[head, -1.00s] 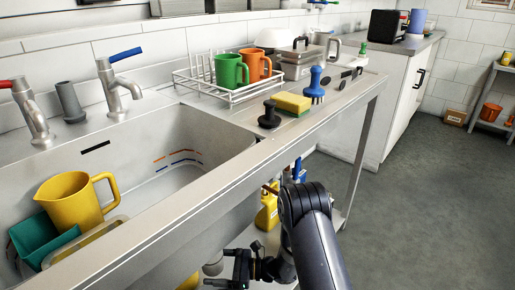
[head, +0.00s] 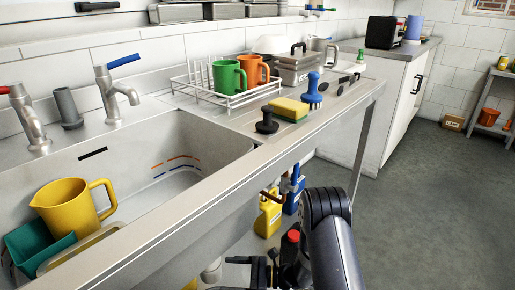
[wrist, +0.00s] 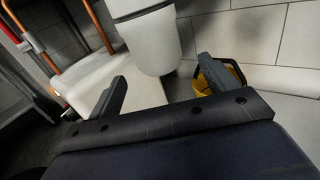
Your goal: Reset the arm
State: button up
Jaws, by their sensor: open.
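My dark arm (head: 335,240) reaches down in front of the sink counter in the head view. My gripper (head: 240,272) is low beneath the counter edge, partly cut off by the bottom of the picture. In the wrist view my gripper (wrist: 163,82) has its two fingers wide apart, with nothing held between them. A white rounded body (wrist: 150,40) lies beyond the fingers, and I cannot tell how far off it is.
A yellow bucket (wrist: 222,78) sits by the wall, near the right finger in the wrist view. Open floor (head: 435,205) lies to the right.

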jog(key=a, duration=0.7)
jog(key=shift+d+f+p, duration=0.25)
jog(key=shift+f+p, duration=0.2)
jog(key=shift+f, duration=0.6)
jog(key=shift+f+b, duration=0.95)
jog(key=shift+f, duration=0.6)
